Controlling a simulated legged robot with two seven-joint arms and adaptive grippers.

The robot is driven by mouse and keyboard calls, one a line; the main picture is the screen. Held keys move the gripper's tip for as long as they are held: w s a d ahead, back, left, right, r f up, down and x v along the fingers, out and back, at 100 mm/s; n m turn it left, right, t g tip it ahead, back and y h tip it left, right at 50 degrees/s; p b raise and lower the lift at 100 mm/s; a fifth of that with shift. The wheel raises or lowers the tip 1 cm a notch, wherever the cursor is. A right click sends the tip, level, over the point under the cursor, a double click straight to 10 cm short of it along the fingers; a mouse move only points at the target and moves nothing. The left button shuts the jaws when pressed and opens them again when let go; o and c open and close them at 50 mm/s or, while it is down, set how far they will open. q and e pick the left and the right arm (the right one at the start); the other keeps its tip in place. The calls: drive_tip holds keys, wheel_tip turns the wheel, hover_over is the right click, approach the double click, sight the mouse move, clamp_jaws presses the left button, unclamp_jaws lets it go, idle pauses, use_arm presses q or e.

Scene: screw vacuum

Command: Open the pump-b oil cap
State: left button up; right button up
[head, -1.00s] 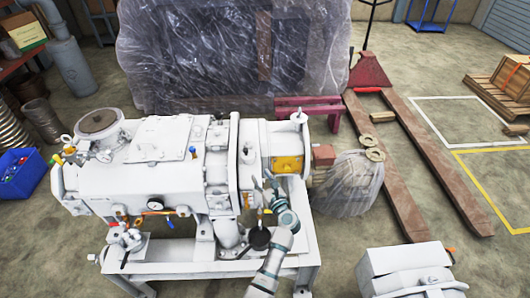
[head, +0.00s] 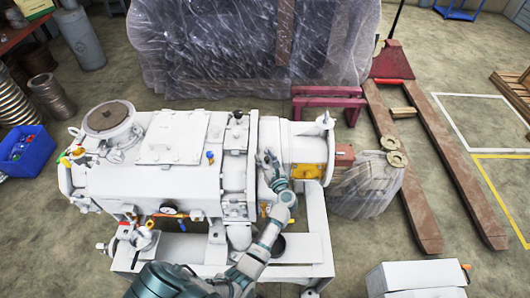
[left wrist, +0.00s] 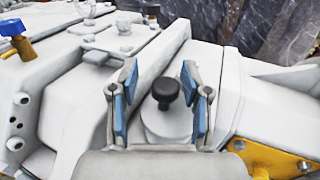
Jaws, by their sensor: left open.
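The white vacuum pump (head: 185,185) stands on a white frame. In the left wrist view, a black knob-topped cap (left wrist: 165,89), which looks like the oil cap, sits on a round white boss on the pump. My left gripper (head: 267,160) is over the pump, by the joint near its right end section. In the left wrist view my left gripper (left wrist: 160,80) is open, with a blue-padded finger on each side of the cap. Gaps show between the pads and the knob. In the head view the gripper hides the cap. My right gripper is not in view.
A yellow plate (head: 306,171) is on the pump's right end. A plastic-wrapped load (head: 250,45) stands behind. A pallet jack (head: 425,165) and a wrapped item (head: 368,190) are at the right. In the left wrist view, a blue-handled valve (left wrist: 13,30) stands at the left.

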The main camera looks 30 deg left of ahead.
use_arm(q)
drive_tip(key=shift+a, duration=0.15)
drive_tip(key=shift+d+r, duration=0.15)
drive_tip(key=shift+d, duration=0.4)
drive_tip(key=shift+c, duration=0.6)
drive_tip(key=shift+s+d+r, duration=0.1)
drive_tip(key=shift+d+r, duration=0.1)
drive_tip(key=shift+d, duration=0.5)
clamp_jaws()
drive_tip(key=shift+a+f, duration=0.15)
drive_tip(key=shift+a, duration=0.5)
